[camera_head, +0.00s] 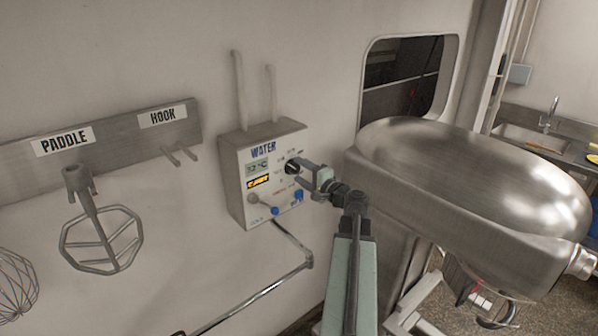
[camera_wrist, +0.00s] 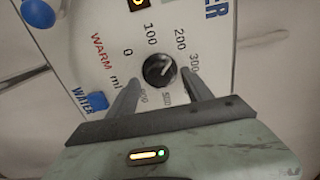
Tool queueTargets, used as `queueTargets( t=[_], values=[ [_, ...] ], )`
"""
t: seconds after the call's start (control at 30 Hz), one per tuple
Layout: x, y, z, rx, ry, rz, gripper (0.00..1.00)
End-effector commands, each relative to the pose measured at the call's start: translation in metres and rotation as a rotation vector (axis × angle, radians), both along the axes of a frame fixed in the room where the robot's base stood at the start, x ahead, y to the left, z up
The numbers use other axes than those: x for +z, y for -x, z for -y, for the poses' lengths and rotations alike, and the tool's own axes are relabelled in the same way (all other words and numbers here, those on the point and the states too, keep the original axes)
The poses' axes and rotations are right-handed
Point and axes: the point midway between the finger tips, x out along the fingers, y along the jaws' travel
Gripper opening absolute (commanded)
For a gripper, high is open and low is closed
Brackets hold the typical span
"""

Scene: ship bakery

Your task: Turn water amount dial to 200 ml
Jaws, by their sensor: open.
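The water amount dial is a small round black knob (camera_wrist: 160,70) on the white water box (camera_head: 237,182). In the wrist view its printed scale runs 0, 100, 200, 300 and on around the knob. A pale mark on the knob points to the upper right, roughly between 200 and 300; the exact setting is hard to read. My gripper (camera_wrist: 160,79) is open, with one finger at the lower left of the knob and the other to its right. I cannot tell whether either finger touches it. The head view also shows my gripper at the knob.
A large steel mixer (camera_head: 470,190) stands close on the right. A paddle (camera_head: 100,235) and a whisk hang on the left wall.

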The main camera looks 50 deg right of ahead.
Motion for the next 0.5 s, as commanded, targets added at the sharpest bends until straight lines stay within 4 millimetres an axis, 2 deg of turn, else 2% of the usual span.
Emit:
queueTargets(
  t=[0.1, 0.23, 0.37, 0.5],
  values=[
    [0.000, 0.026, -0.005, -0.003, 0.000, 0.000, 0.59],
    [0.000, 0.050, -0.007, -0.003, 0.000, 0.000, 0.59],
    [0.000, 0.064, -0.008, -0.001, 0.000, 0.000, 0.59],
    [0.000, 0.068, -0.008, 0.000, 0.000, 0.000, 0.59]
  ],
)
